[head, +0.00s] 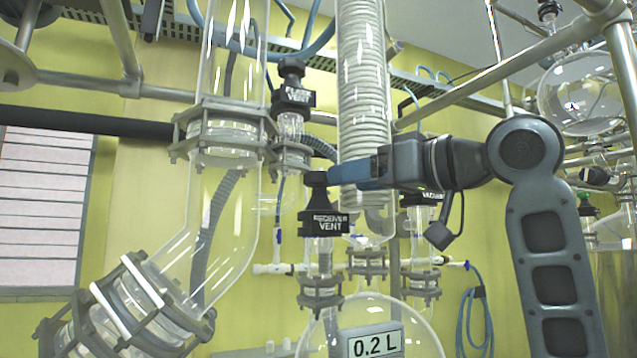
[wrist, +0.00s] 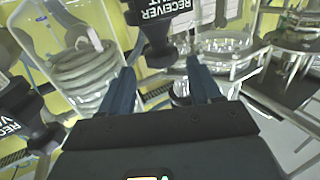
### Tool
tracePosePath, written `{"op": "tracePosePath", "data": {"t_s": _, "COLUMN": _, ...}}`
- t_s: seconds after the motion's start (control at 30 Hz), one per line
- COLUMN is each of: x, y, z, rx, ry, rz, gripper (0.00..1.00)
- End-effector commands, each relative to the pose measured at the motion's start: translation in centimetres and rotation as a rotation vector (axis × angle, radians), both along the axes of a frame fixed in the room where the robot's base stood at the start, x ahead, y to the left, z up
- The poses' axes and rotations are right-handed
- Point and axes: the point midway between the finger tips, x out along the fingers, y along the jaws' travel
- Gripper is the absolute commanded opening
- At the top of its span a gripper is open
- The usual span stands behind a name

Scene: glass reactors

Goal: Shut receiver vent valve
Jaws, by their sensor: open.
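The receiver vent valve (head: 322,219) is a black knob labelled "RECEIVER VENT" on a clear glass neck above the round receiver flask (head: 400,322). My gripper (head: 333,178) comes in from the right in the head view, with its blue fingers level with the top of the knob. In the wrist view the knob (wrist: 158,30) lies ahead of the gap between the two spread fingers of my gripper (wrist: 160,75). The gripper is open and holds nothing. I cannot tell whether a finger touches the knob.
Another black vent knob (head: 293,95) stands above, left of the glass coil column (head: 363,100). A black valve labelled "VACUUM" (head: 424,199) sits behind my wrist. A large glass elbow (head: 215,220) stands at left. Metal rails (head: 500,75) run at upper right.

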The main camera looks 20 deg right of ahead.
Motion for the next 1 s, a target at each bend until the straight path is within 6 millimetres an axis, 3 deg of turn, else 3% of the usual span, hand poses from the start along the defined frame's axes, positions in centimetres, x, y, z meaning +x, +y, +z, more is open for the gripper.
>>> {"op": "tracePosePath", "data": {"t_s": 0.4, "x": 5.2, "y": 2.5, "z": 0.1, "rx": 0.001, "ry": 0.003, "rz": 0.001, "gripper": 0.63}}
{"op": "tracePosePath", "data": {"t_s": 0.77, "x": 5.8, "y": 2.8, "z": 0.0, "rx": 0.001, "ry": 0.0, "rz": 0.001, "gripper": 0.63}}
{"op": "tracePosePath", "data": {"t_s": 1.0, "x": 5.8, "y": 2.8, "z": 0.0, "rx": 0.001, "ry": 0.0, "rz": 0.001, "gripper": 0.42}}
